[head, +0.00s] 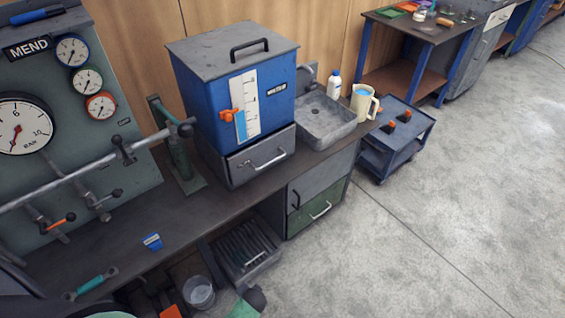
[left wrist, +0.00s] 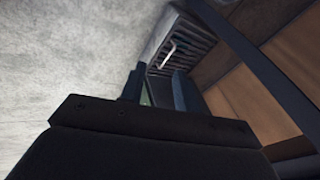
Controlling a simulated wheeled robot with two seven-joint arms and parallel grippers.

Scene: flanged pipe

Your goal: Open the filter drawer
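A grey drawer front (head: 262,158) with a curved light handle (head: 268,160) sits under the blue tank (head: 237,95) and looks shut. A dark slatted tray (head: 245,250) with a pale handle stands low under the bench; a slatted unit with a pale handle (left wrist: 167,53) also shows in the left wrist view. I cannot tell by label which is the filter drawer. My left gripper (left wrist: 158,75) shows two dark fingers apart, with nothing visible between them, short of the slatted unit. My left gripper is not clearly seen in the head view. My right gripper is not in view.
A grey and green cabinet (head: 318,190) stands right of the slatted tray. A gauge panel with pipes (head: 75,120) and a green pump stand at the left. A sink (head: 325,120), bottle and jug (head: 362,102) sit on the bench.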

